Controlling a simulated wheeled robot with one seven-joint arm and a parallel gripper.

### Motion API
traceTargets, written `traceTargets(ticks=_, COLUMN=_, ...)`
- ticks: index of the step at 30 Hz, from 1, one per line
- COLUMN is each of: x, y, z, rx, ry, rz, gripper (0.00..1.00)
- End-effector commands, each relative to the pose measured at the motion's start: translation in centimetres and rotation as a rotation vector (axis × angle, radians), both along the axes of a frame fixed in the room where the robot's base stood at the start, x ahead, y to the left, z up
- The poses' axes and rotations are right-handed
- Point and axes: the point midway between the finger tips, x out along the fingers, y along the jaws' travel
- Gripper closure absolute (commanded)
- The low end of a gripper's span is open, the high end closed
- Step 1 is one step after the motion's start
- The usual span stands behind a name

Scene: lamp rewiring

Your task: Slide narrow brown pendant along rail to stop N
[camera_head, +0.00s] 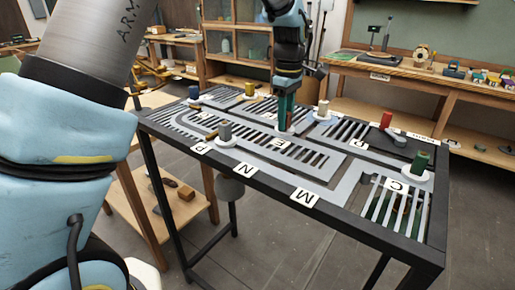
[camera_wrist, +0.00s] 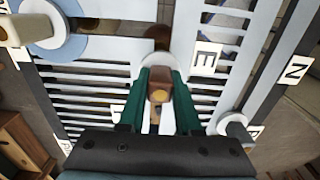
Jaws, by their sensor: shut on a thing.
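My gripper (camera_head: 286,126) is over the middle of the slotted table, shut on the brown pendant. In the wrist view the pendant's brown top (camera_wrist: 158,94) shows between the green fingers of my gripper (camera_wrist: 160,78), with a pale round base beyond it. In the head view the fingers mostly hide the pendant. The stop N label (camera_head: 243,169) is on the table's front edge, nearer the camera and left of my gripper. The N label also shows at the right of the wrist view (camera_wrist: 297,69).
A grey pendant (camera_head: 225,132) on a white disc stands near the N and P labels. A green pendant (camera_head: 421,162) is at right, a red one (camera_head: 386,120) at far right, a beige one (camera_head: 323,109) behind my gripper. Blue and yellow ones stand at the back left.

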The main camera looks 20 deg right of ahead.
Motion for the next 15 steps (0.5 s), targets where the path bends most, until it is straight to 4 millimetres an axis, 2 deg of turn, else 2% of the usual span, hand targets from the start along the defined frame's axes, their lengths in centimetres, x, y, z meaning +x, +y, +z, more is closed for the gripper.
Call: traceTargets(ticks=15, x=-4.5, y=-2.4, z=0.0, rx=0.001, ry=0.002, rz=-0.003, gripper=1.00)
